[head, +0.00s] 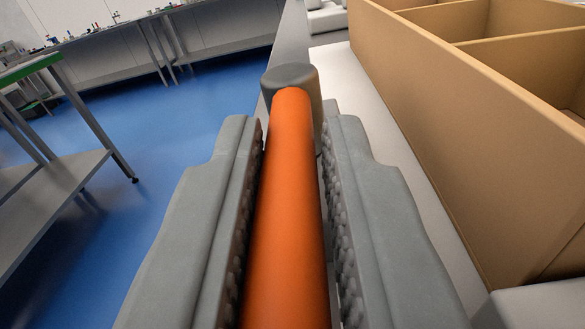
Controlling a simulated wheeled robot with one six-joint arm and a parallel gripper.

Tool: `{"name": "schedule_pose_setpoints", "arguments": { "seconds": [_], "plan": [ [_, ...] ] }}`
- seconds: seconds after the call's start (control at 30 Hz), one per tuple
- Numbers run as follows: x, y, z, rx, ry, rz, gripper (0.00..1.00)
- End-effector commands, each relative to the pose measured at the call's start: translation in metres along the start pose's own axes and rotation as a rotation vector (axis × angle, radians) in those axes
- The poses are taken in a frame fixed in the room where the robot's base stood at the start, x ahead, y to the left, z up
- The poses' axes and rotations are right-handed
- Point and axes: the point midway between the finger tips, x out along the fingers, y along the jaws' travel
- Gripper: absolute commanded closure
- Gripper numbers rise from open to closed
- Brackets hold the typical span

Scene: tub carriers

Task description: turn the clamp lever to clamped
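The clamp lever (287,200) is an orange round bar that runs from the bottom middle of the head view away from me to a dark grey round hub (290,78). My gripper (291,135) has one grey finger on each side of the lever. The fingertips end a little short of the hub. The near end of the lever is cut off by the picture's edge. No clamped or open marking shows.
A brown divided box (470,130) stands close on the right, on a pale surface (375,120). A metal bench (45,190) stands at the left, and a long bench with small items (200,45) at the back. The blue floor (175,130) between is clear.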

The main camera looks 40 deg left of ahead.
Motion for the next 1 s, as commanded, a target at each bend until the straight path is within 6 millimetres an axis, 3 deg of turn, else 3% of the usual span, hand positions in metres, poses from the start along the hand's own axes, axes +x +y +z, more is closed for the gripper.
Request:
{"name": "schedule_pose_setpoints", "arguments": {
  "seconds": [0.03, 0.1, 0.47, 0.67, 1.0],
  "plan": [
    [0.0, 0.0, -0.002, -0.004, 0.002, 0.001, 0.74],
    [0.0, 0.0, -0.002, -0.003, 0.001, 0.0, 0.64],
    [-0.005, 0.0, 0.0, -0.001, 0.0, 0.001, 0.64],
    [-0.032, 0.001, 0.0, 0.0, 0.0, 0.004, 0.64],
    [-0.099, 0.001, 0.0, -0.001, 0.001, 0.003, 0.64]
  ]
}}
